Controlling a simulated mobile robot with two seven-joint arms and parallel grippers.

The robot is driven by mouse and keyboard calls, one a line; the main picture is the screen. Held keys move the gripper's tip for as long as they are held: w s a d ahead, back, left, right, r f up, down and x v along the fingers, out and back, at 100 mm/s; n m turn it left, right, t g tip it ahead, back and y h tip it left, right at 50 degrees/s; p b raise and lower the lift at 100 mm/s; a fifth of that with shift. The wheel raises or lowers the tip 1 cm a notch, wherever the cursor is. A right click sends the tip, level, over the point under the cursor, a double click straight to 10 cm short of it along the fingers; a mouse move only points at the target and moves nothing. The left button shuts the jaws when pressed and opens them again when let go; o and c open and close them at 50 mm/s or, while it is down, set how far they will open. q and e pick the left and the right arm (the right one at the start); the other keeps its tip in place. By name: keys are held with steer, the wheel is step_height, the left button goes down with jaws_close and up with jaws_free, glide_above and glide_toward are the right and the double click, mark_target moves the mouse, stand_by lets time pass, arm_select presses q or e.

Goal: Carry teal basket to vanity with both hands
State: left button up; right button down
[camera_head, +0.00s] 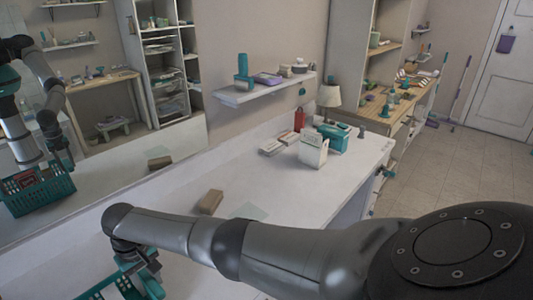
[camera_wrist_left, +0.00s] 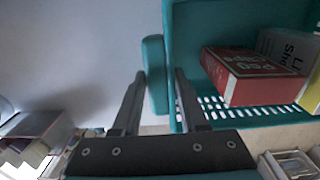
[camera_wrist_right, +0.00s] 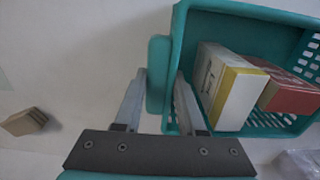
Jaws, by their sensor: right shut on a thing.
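The teal basket (camera_head: 122,286) is at the bottom left of the head view, mostly cut off. It also shows in the left wrist view (camera_wrist_left: 182,50) and the right wrist view (camera_wrist_right: 190,12). A red box (camera_wrist_left: 240,75) and a white-and-yellow box (camera_wrist_right: 230,95) lie inside. My right gripper (camera_wrist_right: 160,75) is shut on a teal handle at the rim. My left gripper (camera_wrist_left: 160,75) has its fingers on both sides of another teal handle and appears shut on it; the head view hides it. The white vanity top (camera_head: 270,185) runs along the mirror. Whether the basket touches it is unclear.
A brown block (camera_head: 211,202) lies on the vanity near the basket. A white carton (camera_head: 313,152), teal box (camera_head: 334,137), red bottle (camera_head: 299,119) and lamp (camera_head: 329,98) stand at its far end. The mirror (camera_head: 100,175) reflects my arm and the basket. The middle of the top is clear.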

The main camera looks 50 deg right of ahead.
arm_select(q)
steer(key=o, duration=0.5)
steer(key=shift+c, duration=0.2)
arm_select(e)
steer(key=shift+s+f, duration=0.15)
steer(key=shift+f, duration=0.05)
steer(key=c, duration=0.9)
jaws_free()
steer(key=o, duration=0.5)
steer(key=shift+r, duration=0.1)
arm_select(q)
steer(key=c, duration=0.3)
steer(key=shift+c, duration=0.2)
arm_select(e)
steer(key=c, duration=0.4)
arm_select(q)
steer(key=shift+r, duration=0.2)
arm_select(e)
steer(key=shift+o, duration=0.2)
steer(key=shift+r, duration=0.2)
